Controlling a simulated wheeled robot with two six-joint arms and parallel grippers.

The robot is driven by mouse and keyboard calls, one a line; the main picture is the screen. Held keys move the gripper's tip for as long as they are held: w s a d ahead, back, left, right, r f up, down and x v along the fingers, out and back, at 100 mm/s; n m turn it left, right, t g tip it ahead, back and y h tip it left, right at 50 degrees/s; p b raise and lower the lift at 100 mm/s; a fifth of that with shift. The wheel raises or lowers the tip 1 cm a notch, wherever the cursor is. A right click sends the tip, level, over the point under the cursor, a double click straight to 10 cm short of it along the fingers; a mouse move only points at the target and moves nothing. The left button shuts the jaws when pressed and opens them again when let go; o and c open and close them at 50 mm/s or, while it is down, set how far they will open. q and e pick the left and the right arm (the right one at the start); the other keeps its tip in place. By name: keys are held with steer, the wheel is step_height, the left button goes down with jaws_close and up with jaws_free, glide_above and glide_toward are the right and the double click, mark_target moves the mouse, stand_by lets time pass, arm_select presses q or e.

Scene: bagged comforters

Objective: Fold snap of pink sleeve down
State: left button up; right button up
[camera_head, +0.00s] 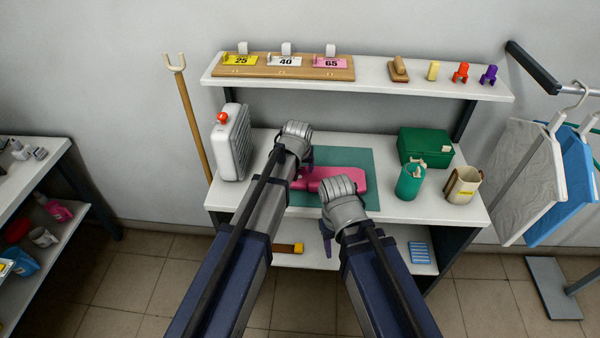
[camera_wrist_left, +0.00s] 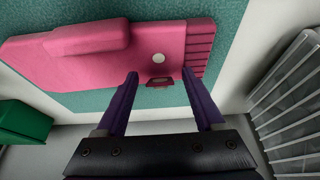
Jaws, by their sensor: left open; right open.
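The pink sleeve (camera_head: 355,178) lies flat on the green mat (camera_head: 350,158) on the workbench, partly hidden by my grippers in the head view. In the left wrist view the sleeve (camera_wrist_left: 120,65) has a raised block, a ribbed end and a white round spot (camera_wrist_left: 158,58). A small dark red tab (camera_wrist_left: 159,83), seemingly the snap, stands at its near edge. My left gripper (camera_wrist_left: 160,75) is open, with the tab between its fingertips; contact cannot be told. My right gripper (camera_head: 327,240) is open and apart from the sleeve, near the bench's front edge.
A grey ribbed unit (camera_head: 232,143) with a red knob stands at the bench's left. A shelf (camera_head: 380,82) runs above; bagged comforters (camera_head: 530,180) hang at far right.

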arm_select(q)
steer(key=shift+c, duration=0.2)
jaws_close()
stand_by(0.4)
